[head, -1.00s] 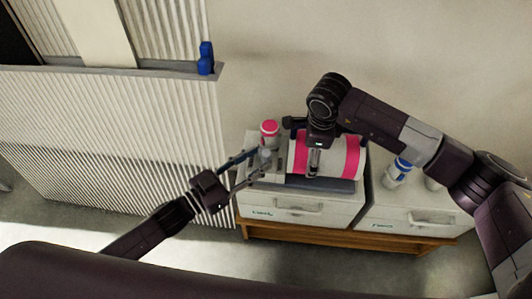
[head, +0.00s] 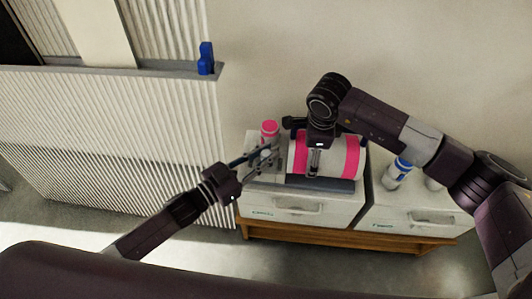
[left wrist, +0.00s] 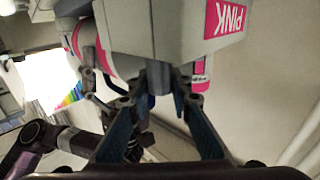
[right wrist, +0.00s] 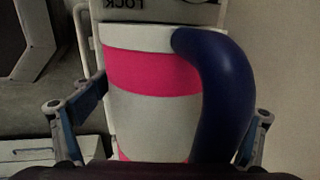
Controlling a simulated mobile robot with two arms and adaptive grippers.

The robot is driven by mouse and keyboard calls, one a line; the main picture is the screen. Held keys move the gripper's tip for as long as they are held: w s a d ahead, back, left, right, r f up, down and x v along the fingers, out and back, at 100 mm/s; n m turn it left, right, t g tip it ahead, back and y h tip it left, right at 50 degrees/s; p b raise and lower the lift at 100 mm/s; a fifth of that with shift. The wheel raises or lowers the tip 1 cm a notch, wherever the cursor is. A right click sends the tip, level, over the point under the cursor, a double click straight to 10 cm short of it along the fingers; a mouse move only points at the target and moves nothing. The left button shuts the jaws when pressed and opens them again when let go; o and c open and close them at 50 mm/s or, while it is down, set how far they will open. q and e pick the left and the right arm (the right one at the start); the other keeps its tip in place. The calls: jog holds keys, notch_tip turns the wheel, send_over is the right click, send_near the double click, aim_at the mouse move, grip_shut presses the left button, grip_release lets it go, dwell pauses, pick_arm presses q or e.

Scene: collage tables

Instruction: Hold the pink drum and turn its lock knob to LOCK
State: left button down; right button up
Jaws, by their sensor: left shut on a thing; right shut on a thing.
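The pink drum (head: 338,155), white with pink bands, lies on its side in a dark cradle on a white drawer cabinet. My right gripper (head: 314,165) comes down over it; in the right wrist view its fingers (right wrist: 168,115) straddle the drum (right wrist: 150,110) and its dark blue handle (right wrist: 215,95). My left gripper (head: 265,158) is at the drum's left end. In the left wrist view its fingertips (left wrist: 161,85) close around the lock knob (left wrist: 159,76), mostly hidden, beside a grey block labelled PINK. The knob's pointing direction cannot be seen. A LOCK label shows in the right wrist view.
A pink-capped bottle (head: 269,130) stands just behind my left gripper. A blue-capped white bottle (head: 397,173) stands on the right-hand cabinet (head: 400,215). A blue object (head: 205,58) sits on the ledge at left. The floor in front is clear.

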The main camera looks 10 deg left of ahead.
pick_arm(q)
jog(key=shift+m+g+h, duration=0.3)
jog(key=shift+g, duration=0.1)
jog(key=m+g+h, duration=0.3)
jog(key=g, duration=0.1)
jog(key=shift+w, duration=0.15)
jog(key=shift+m+g+h, duration=0.8)
jog(key=shift+m+g, duration=1.1)
jog(key=shift+g, duration=0.8)
pick_arm(e)
jog(key=shift+a, duration=0.1)
pick_arm(q)
jog(key=c, duration=1.7)
grip_release()
jog(key=shift+c, duration=0.2)
jog(key=shift+a, duration=0.1)
jog(key=s+a, duration=0.2)
jog(key=a, duration=0.9)
jog(key=shift+a, duration=0.35)
